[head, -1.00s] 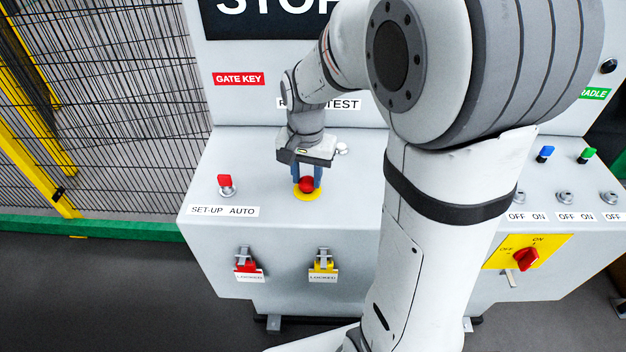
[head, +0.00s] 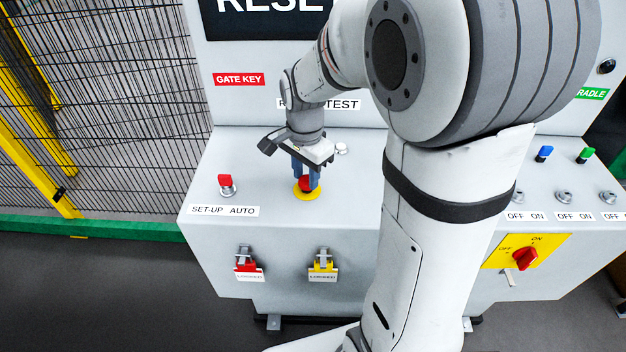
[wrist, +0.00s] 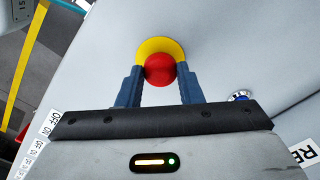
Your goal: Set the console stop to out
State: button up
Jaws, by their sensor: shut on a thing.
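The console stop is a red mushroom button (head: 305,184) on a yellow round base (head: 307,195) on the sloped top of the grey console (head: 355,215). My gripper (head: 306,181) points down over it, with its blue fingers on either side of the red head. In the wrist view, the fingers of my gripper (wrist: 160,74) are shut on the red button (wrist: 160,69), and the yellow base (wrist: 155,46) shows behind it. The display (head: 265,12) above reads what looks like "RESE", the rest cut off by my arm.
A red key switch (head: 225,184) marked SET-UP AUTO is left of the stop. A small pale button (head: 341,148) is close behind my gripper. Red and yellow locked tags hang on the front. A yellow panel with a red rotary switch (head: 525,258) is at right. Mesh fencing (head: 110,110) stands at left.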

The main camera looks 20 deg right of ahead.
jog(key=shift+s+p, duration=0.1)
jog(key=shift+p, duration=0.3)
dwell(0.5)
jog(key=o, duration=1.9)
jog(key=shift+r, duration=0.2)
jog(key=shift+o, duration=0.2)
jog(key=shift+r, duration=0.1)
jog(key=shift+r+p, duration=2.35)
jog(key=shift+r, duration=0.6)
